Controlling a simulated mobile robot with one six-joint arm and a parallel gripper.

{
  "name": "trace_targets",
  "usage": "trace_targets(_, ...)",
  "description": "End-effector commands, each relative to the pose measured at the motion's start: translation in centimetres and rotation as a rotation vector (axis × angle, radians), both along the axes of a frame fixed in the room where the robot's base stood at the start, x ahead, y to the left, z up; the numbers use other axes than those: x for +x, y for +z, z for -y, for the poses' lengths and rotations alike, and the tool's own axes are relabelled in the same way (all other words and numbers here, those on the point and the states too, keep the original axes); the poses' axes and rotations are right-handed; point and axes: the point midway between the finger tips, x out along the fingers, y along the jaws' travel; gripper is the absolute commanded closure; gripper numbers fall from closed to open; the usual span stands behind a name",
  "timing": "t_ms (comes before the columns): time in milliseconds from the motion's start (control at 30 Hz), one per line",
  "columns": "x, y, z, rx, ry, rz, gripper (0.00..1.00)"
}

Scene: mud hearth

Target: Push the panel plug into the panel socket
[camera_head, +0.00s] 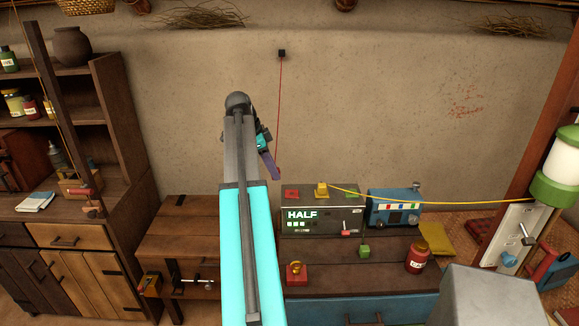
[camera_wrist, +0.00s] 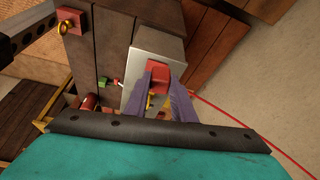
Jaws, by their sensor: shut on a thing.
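My gripper (camera_head: 273,170) hangs in the air above the left part of the grey box with the HALF display (camera_head: 322,222). In the wrist view its purple fingers (camera_wrist: 158,72) are shut on a red plug (camera_wrist: 158,82), the panel plug by its look. A red cable runs from the plug to a small black wall fitting (camera_head: 281,53). A red socket (camera_head: 291,194) is on the left of the box top, below and a little right of my fingertips. In the wrist view the box top (camera_wrist: 172,48) lies under the plug, and the red socket cannot be told apart there.
A green block (camera_head: 364,250) is in front. A blue device (camera_head: 395,208) and a red jar (camera_head: 417,256) stand right. A red block (camera_head: 297,273) is on the front bench.

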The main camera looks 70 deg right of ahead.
Motion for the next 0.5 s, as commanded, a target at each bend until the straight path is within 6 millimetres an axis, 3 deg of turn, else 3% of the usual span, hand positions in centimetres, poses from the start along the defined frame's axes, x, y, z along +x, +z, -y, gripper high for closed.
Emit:
trace_targets(100, -2.8, 0.4, 1.4, 0.0, -0.098, 0.0, 0.97)
trace_targets(200, -4.2, 0.5, 2.0, 0.001, -0.148, 0.001, 0.97)
trace_targets(500, -5.1, 0.6, 2.2, 0.001, -0.18, 0.001, 0.97)
